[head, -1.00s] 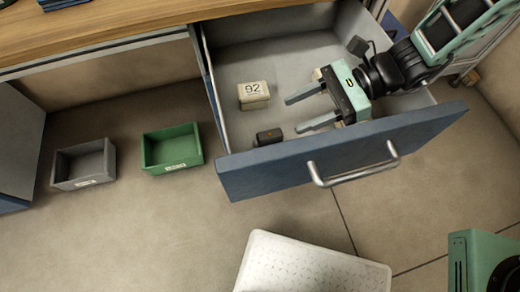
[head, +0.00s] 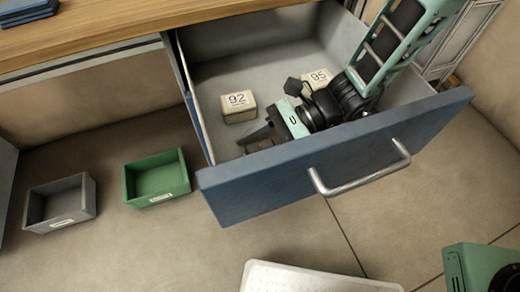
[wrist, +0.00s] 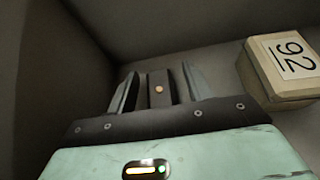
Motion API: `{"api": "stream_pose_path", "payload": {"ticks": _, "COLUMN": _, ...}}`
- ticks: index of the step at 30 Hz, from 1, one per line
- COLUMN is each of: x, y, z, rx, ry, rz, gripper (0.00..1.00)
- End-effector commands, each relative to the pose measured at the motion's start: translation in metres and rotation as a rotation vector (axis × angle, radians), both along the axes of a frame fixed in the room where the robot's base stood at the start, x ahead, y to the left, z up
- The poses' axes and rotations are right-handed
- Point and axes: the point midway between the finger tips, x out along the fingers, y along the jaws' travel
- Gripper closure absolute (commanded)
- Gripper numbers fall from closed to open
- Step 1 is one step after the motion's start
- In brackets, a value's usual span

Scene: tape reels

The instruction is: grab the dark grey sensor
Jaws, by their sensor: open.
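The dark grey sensor (wrist: 159,92) is a small dark block with an orange dot, seen in the wrist view between the two fingers of my gripper (wrist: 158,76). The fingers stand apart, one on each side of it, with a narrow gap visible on both sides. In the head view my gripper (head: 250,142) is low inside the open drawer (head: 335,155), close behind its blue front. There the sensor is hidden by my gripper and the drawer front.
A cream box marked 92 (head: 239,107) lies beside my gripper; it also shows in the wrist view (wrist: 283,68). Another box marked 95 (head: 318,78) is farther back. A green bin (head: 157,195) and a grey bin (head: 61,220) stand on the floor to the left.

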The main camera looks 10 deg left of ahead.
Motion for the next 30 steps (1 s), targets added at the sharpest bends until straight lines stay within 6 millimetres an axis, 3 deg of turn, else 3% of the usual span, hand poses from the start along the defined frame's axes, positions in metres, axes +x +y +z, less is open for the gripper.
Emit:
{"api": "stream_pose_path", "payload": {"ticks": 10, "x": -0.004, "y": 0.006, "z": -0.003, "rx": 0.000, "ry": 0.000, "rz": -0.001, "gripper": 0.52}}
{"api": "stream_pose_path", "payload": {"ticks": 15, "x": -0.004, "y": 0.006, "z": -0.003, "rx": 0.000, "ry": 0.000, "rz": -0.001, "gripper": 0.97}}
{"api": "stream_pose_path", "payload": {"ticks": 25, "x": -0.003, "y": 0.006, "z": 0.001, "rx": 0.001, "ry": -0.001, "rz": -0.001, "gripper": 0.97}}
{"api": "stream_pose_path", "payload": {"ticks": 30, "x": -0.003, "y": 0.006, "z": 0.027, "rx": 0.004, "ry": -0.004, "rz": -0.001, "gripper": 0.97}}
